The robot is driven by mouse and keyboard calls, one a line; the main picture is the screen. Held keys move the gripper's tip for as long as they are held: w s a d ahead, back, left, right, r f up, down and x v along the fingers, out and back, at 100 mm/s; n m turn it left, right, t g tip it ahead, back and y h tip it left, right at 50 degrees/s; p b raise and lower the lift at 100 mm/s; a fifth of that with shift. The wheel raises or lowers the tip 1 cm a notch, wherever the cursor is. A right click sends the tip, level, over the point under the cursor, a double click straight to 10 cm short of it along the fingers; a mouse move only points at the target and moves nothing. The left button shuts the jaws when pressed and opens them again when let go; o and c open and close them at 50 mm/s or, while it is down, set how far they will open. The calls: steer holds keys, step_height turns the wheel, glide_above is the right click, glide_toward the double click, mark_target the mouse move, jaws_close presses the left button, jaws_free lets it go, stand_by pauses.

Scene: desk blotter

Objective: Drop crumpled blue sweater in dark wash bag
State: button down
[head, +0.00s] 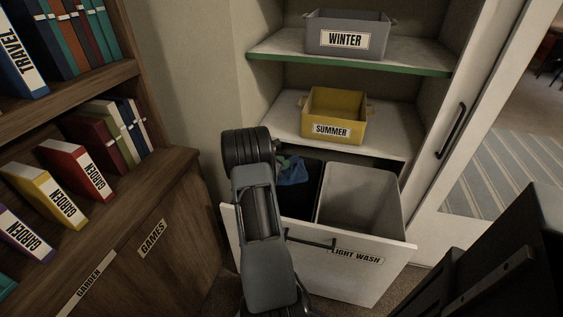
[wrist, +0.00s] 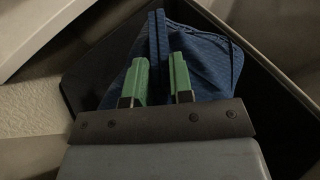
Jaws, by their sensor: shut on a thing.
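The crumpled blue sweater (head: 293,173) is at the mouth of the dark wash bag (head: 298,204), the black left compartment of the pulled-out drawer. In the wrist view the blue sweater (wrist: 205,60) bunches up between and beyond the green fingertips of my gripper (wrist: 160,78). My gripper is shut on it. The dark walls of the bag (wrist: 281,84) surround the sweater on the sides in that view. In the head view my arm hides the gripper for the most part and the left part of the bag. I cannot tell whether the sweater touches the bag's bottom.
The light wash compartment (head: 360,197) stands right of the dark one and looks empty. The yellow SUMMER bin (head: 333,116) sits on the shelf just above, with the grey WINTER bin (head: 347,35) higher. A bookcase (head: 160,190) stands at the left.

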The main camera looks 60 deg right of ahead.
steer(key=shift+f, duration=0.35)
steer(key=c, duration=0.9)
jaws_free()
steer(key=shift+a, duration=0.1)
steer(key=p+v, duration=0.2)
steer(key=v, duration=1.1)
steer(key=shift+w+a+p, duration=0.15)
steer(key=shift+a+p, duration=0.15)
steer(key=shift+a, duration=0.05)
